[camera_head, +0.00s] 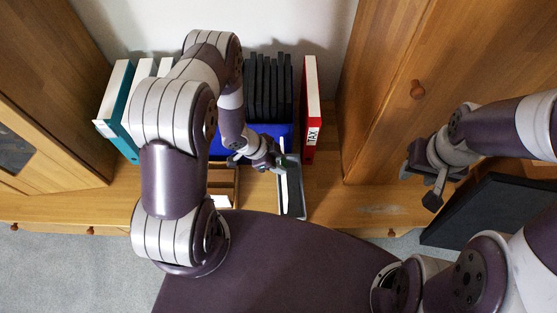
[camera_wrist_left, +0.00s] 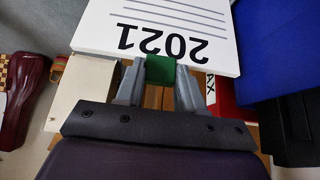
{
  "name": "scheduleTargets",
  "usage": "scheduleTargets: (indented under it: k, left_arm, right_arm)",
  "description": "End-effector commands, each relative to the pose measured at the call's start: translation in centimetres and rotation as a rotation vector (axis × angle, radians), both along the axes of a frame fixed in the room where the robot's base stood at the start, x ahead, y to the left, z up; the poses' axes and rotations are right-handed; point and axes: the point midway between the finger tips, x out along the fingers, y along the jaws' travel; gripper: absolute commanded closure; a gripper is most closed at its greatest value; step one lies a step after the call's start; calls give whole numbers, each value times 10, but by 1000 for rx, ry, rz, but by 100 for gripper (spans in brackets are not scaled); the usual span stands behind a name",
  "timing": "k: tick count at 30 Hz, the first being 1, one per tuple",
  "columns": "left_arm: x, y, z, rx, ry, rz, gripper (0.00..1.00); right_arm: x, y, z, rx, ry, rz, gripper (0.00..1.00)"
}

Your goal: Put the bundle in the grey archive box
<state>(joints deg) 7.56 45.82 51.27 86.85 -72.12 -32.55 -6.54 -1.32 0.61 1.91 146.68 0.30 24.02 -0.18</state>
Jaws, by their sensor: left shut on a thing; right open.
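My left gripper (camera_head: 270,161) is over the front of the wooden surface. In the left wrist view its fingers (camera_wrist_left: 160,88) are shut on a green tab (camera_wrist_left: 161,70) at the edge of the white bundle (camera_wrist_left: 205,22), which is marked 2021. The bundle shows in the head view as a narrow white strip (camera_head: 284,190) below the gripper. A narrow grey object (camera_head: 297,190), perhaps the grey archive box, is right beside that strip. I cannot tell whether the bundle is inside it. My right gripper (camera_head: 435,188) is open and empty at the right, away from the bundle.
A blue bin (camera_head: 218,147) with black folders (camera_head: 268,85) stands behind. A red TAX binder (camera_head: 311,105) is to its right, a teal binder (camera_head: 118,105) to the left. A wooden cabinet (camera_head: 390,90) bounds the right side. The surface (camera_head: 325,180) right of the grey object is clear.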

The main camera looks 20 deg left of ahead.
Motion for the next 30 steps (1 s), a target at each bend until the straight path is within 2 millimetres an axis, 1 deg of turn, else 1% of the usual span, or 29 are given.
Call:
scheduleTargets:
  k: [1,30]
  left_arm:
    - [0,0,-4,-1,0,0,100]
    - [0,0,-43,0,-1,1,100]
  right_arm:
    - [0,0,-4,0,0,0,57]
    - [0,0,-34,0,0,0,57]
